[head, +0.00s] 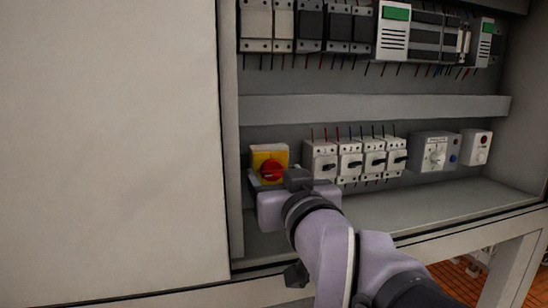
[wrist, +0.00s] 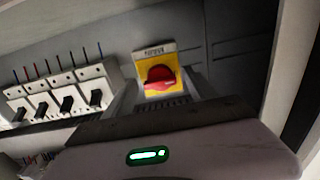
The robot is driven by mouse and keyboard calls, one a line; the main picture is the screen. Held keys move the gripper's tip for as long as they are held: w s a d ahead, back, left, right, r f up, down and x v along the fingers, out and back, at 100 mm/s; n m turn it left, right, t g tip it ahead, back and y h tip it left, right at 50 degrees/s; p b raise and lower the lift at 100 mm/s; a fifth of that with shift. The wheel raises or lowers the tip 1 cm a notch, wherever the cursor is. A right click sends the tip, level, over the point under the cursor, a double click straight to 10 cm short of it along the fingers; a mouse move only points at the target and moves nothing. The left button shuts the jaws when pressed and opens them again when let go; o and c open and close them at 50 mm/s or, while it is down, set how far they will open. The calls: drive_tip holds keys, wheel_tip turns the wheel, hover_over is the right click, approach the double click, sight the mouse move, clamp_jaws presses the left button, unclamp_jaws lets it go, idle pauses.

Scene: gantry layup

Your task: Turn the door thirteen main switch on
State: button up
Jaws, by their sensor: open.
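The main switch is a red rotary knob (head: 271,170) on a yellow plate (head: 262,156), at the lower left inside the open cabinet. In the wrist view the red knob (wrist: 160,77) and its yellow plate (wrist: 146,87) show ahead, with a small label above that is too blurred to read. The knob's handle looks roughly crosswise in the wrist view. My gripper (head: 262,186) is open, just in front of and below the switch. Its body covers the bottom of the wrist view. Whether the fingers touch the knob is hidden.
Several white breakers (head: 350,160) with black handles stand just right of the switch. A grey dial box (head: 434,152) and a smaller box (head: 475,147) are farther right. A plain cabinet panel (head: 110,150) fills the left. The cabinet floor (head: 450,205) is bare at right.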

drive_tip(key=shift+w+a, duration=0.1)
drive_tip(key=shift+w, duration=0.2)
drive_tip(key=shift+s+r, duration=0.1)
drive_tip(key=shift+s, duration=0.35)
drive_tip(key=c, duration=1.4)
